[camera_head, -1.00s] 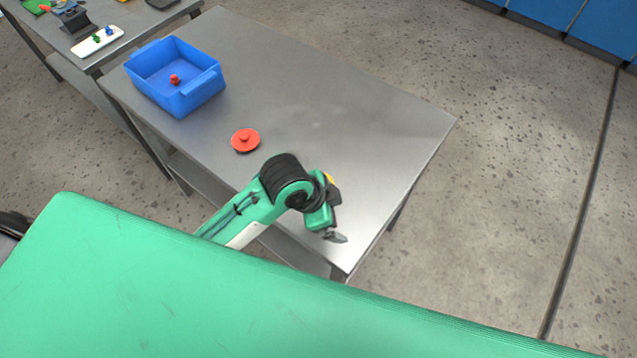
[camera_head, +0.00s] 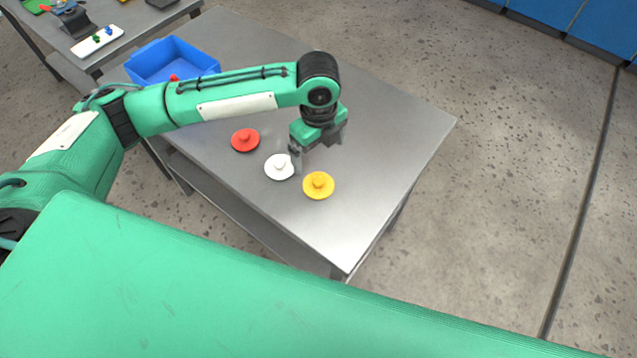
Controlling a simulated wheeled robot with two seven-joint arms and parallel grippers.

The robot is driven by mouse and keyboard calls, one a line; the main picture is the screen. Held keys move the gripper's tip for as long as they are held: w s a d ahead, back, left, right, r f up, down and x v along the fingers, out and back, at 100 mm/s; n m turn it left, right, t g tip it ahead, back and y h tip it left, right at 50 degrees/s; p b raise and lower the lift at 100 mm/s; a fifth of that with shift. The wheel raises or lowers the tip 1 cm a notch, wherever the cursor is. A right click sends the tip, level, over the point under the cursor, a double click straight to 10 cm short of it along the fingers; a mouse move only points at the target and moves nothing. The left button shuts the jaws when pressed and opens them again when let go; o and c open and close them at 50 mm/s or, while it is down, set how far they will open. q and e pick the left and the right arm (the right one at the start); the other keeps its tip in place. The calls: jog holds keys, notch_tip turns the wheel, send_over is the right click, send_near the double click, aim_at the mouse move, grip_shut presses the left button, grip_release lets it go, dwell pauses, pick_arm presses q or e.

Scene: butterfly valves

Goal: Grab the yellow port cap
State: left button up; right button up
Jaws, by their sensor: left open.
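The yellow port cap (camera_head: 319,186) is a round disc with a small knob, lying on the grey metal table (camera_head: 375,200) near its front edge. My left gripper (camera_head: 318,158) points down above the table, just behind the yellow cap. Its jaws are open and spread left to right, with nothing seen between them. The left finger is close to the white port cap (camera_head: 278,168) and overlaps its right edge in the picture. I cannot tell the exact height of the fingertips. My right gripper is not in view.
A red port cap (camera_head: 245,140) lies left of the white one. A blue bin (camera_head: 160,57) with a red item stands at the table's far left, partly behind my arm. The table's right part is clear. Another table at upper left holds a white tray (camera_head: 98,42).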

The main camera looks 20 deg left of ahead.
pick_arm(q)
jog(key=p, duration=0.2)
send_over(318, 181)
notch_tip(318, 181, down, 7)
jog(key=shift+f, duration=1)
notch_tip(318, 181, down, 4)
jog(key=shift+r+p, duration=0.2)
jog(key=shift+p, duration=0.7)
jog(key=shift+f, duration=0.5)
jog(key=c, duration=1.1)
